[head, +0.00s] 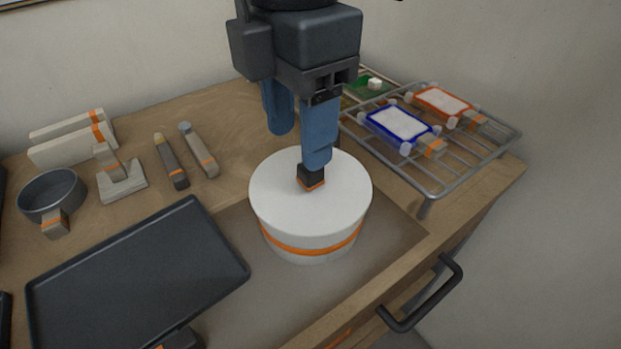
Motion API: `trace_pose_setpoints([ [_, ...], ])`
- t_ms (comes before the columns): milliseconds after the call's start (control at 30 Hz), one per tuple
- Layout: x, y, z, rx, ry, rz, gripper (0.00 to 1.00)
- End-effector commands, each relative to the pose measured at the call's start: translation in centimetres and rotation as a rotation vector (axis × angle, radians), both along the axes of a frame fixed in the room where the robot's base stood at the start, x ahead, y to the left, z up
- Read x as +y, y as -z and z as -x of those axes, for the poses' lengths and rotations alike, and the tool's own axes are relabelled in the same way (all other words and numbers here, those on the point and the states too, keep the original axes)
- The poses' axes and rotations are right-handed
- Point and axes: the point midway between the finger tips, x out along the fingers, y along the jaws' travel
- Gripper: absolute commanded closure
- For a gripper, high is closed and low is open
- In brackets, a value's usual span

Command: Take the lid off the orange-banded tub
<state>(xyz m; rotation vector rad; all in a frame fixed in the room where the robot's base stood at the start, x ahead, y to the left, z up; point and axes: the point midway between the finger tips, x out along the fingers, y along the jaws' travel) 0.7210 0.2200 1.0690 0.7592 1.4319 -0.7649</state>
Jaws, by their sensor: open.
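The orange-banded tub (312,252) is a round white container standing on the worktop, right of the middle. Its flat white lid (280,195) is on it, with a small dark, orange-edged knob (310,178) in the middle. My gripper (298,145) is over the lid, pointing down with its two blue fingers spread apart. The right finger's tip is at or just behind the knob, and the left finger is off to the left. I cannot tell whether the finger touches the knob. The right finger hides part of the lid's far side.
A dark tray (140,275) lies at front left. A wire rack (470,150) with blue-framed (398,124) and orange-framed (443,101) pieces stands at right. A grey pan (52,190), a scraper (121,185) and two hand tools (172,163) are at left. A drawer handle (425,300) sticks out at front.

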Motion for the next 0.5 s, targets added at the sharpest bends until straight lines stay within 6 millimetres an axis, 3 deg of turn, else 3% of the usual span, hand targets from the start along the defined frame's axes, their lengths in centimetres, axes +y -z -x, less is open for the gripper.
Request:
trace_pose_setpoints([
  [333, -0.7, 4.4, -0.4, -0.001, -0.002, -0.001, 0.45],
  [500, -0.7, 5.5, -0.4, -0.001, 0.000, -0.003, 0.45],
])
